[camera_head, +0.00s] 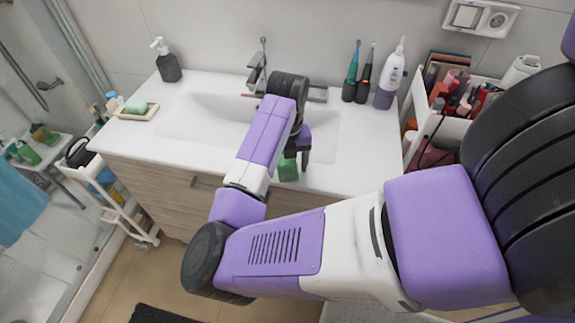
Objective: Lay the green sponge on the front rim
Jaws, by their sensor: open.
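The green sponge (288,170) is at the front rim (325,180) of the white washbasin, right under my gripper. The jaws are open. My wrist and gripper cover part of the sponge and of the basin. I cannot tell whether a finger still touches the sponge, or whether it lies fully flat on the rim.
A soap dish (138,111) with a pale green soap and a dark pump bottle (167,62) stand on the left. Behind are the tap (257,68), toothbrushes (351,74) and a white-purple oral irrigator (389,78). A cosmetics cart (445,128) stands at right.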

